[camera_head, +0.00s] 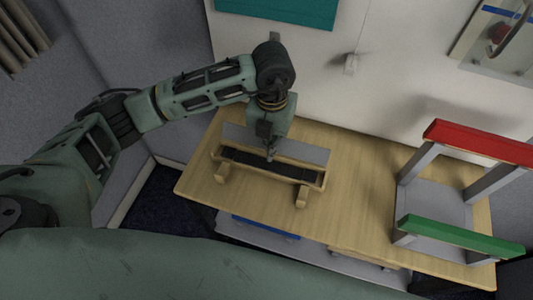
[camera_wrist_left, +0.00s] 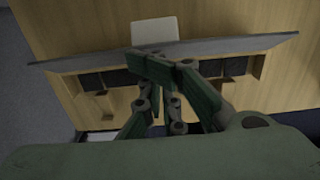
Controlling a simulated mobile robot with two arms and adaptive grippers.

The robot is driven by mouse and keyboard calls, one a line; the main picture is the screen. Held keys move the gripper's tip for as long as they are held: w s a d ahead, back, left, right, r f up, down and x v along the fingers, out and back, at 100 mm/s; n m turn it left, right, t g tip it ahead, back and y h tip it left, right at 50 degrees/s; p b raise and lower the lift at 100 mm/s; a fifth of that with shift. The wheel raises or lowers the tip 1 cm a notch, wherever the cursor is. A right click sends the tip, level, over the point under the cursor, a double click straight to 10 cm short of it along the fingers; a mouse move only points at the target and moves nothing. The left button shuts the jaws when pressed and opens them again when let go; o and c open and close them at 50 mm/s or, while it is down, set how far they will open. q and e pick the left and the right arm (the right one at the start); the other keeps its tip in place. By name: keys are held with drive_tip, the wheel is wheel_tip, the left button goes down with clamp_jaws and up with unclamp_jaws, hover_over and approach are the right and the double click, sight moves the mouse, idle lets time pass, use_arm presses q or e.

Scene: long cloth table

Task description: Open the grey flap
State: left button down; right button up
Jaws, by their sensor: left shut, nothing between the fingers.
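A light wooden box (camera_head: 245,173) stands on the table, with a long dark interior showing along its front. Its grey flap (camera_head: 305,151) stands raised along the far side of that opening. In the left wrist view the flap (camera_wrist_left: 90,60) is a thin plate seen almost edge-on, with dark compartments (camera_wrist_left: 120,77) on the near side. My left gripper (camera_head: 270,153) points down over the middle of the box and is shut and empty. Its fingertips (camera_wrist_left: 170,68) overlap the flap in the wrist view; whether they touch it I cannot tell. My right gripper is out of view.
The wooden table (camera_head: 360,185) has free room right of the box. A grey frame with a red bar (camera_head: 480,141) and a green bar (camera_head: 460,235) stands at the right end. A pale wall (camera_head: 400,70) is behind. A pale rectangle (camera_wrist_left: 155,31) lies beyond the flap.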

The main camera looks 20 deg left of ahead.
use_arm(q)
drive_tip(key=s+r+p, duration=0.1)
drive_tip(key=r, duration=0.1)
drive_tip(key=s+r+p, duration=0.1)
drive_tip(key=s, duration=0.1)
drive_tip(key=shift+r+p, duration=0.35)
drive_tip(key=shift+r, duration=0.05)
idle(0.6)
